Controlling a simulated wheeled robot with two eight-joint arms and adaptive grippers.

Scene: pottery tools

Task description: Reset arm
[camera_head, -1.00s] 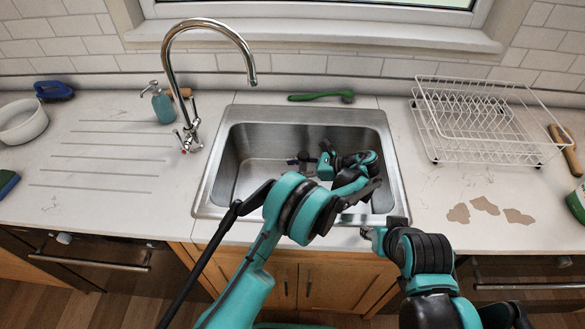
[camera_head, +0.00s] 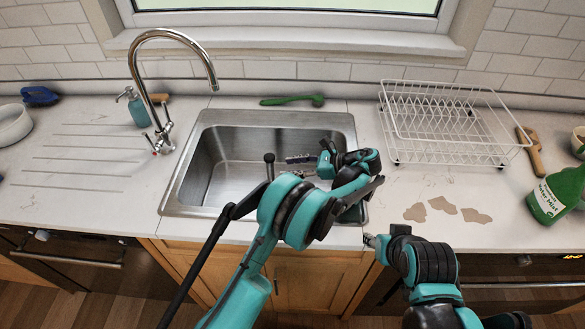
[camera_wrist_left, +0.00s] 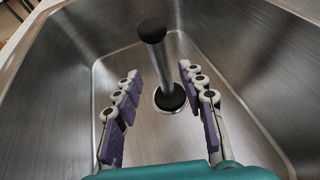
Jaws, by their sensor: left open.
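My left gripper (camera_head: 302,158) is over the sink (camera_head: 185,195), near its right side, pointing left. In the left wrist view its purple-padded fingers (camera_wrist_left: 160,108) are spread apart with nothing gripped. A grey rod with black ends (camera_wrist_left: 168,68) stands over the drain, beyond the fingertips and touching neither. Its black top (camera_head: 269,158) shows left of the gripper in the head view. My right arm is folded at the lower right, over the counter's front edge. A small grey tip (camera_head: 370,240) shows at its end; its jaws cannot be made out.
The faucet (camera_head: 150,85) stands at the sink's left rear. A white dish rack (camera_head: 440,120) is on the right counter, with a green bottle (camera_head: 556,195) farther right. A green brush (camera_head: 292,100) lies behind the sink. The left counter's drainer is clear.

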